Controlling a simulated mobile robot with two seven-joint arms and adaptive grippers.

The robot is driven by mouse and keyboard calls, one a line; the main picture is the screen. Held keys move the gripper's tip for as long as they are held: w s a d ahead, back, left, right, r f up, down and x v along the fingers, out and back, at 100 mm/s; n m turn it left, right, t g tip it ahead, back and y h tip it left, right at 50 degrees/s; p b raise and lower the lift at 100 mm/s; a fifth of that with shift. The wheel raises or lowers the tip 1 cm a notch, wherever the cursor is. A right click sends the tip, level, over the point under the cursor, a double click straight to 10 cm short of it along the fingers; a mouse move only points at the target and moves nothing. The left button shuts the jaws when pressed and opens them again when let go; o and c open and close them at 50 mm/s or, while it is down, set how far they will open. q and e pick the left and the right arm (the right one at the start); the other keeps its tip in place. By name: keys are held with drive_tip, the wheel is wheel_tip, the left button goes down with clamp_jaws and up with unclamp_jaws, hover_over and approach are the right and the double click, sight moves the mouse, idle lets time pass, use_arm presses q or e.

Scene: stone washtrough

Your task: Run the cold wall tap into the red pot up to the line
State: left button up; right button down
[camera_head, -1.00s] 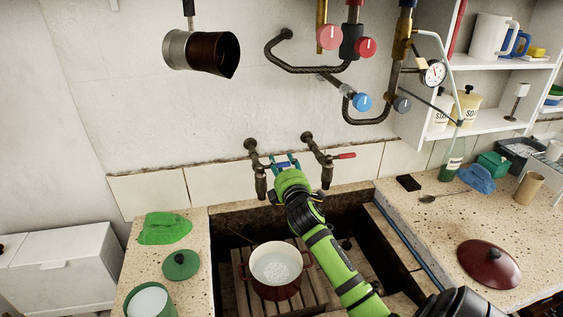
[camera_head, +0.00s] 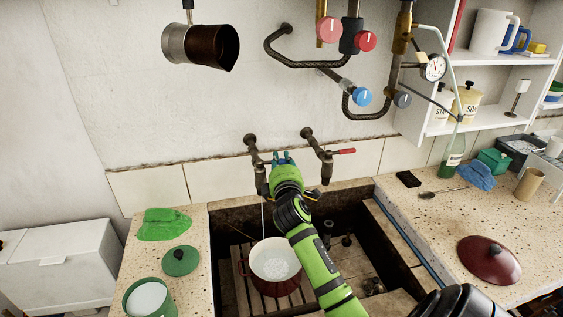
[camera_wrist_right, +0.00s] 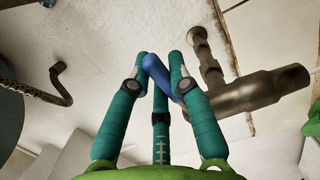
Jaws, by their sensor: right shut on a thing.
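The cold wall tap (camera_head: 259,170) with the blue lever (camera_wrist_right: 157,74) is the left one of two wall taps. My right gripper (camera_head: 283,158) is shut on this lever; in the wrist view its teal fingers stand around the lever. The gripper mostly hides the lever in the head view. A thin water stream (camera_head: 263,216) falls from the tap's spout toward the red pot (camera_head: 270,289). The pot stands upright on a wooden slatted rack in the stone trough, white inside with some water. I cannot make out its line. My left gripper is out of view.
A red-lever tap (camera_head: 326,165) stands close to the right of my gripper. Pipes with red and blue knobs (camera_head: 361,96) hang above. A dark red lid (camera_head: 489,259) lies on the right counter; a green canister (camera_head: 149,298) stands on the left one.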

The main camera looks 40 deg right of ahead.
drive_tip(key=shift+s+a+m+g+h, duration=0.15)
drive_tip(key=shift+s+m+g+h, duration=0.05)
drive_tip(key=shift+m+g+h, duration=0.25)
drive_tip(key=c, duration=1.1)
unclamp_jaws()
drive_tip(key=v, duration=1.2)
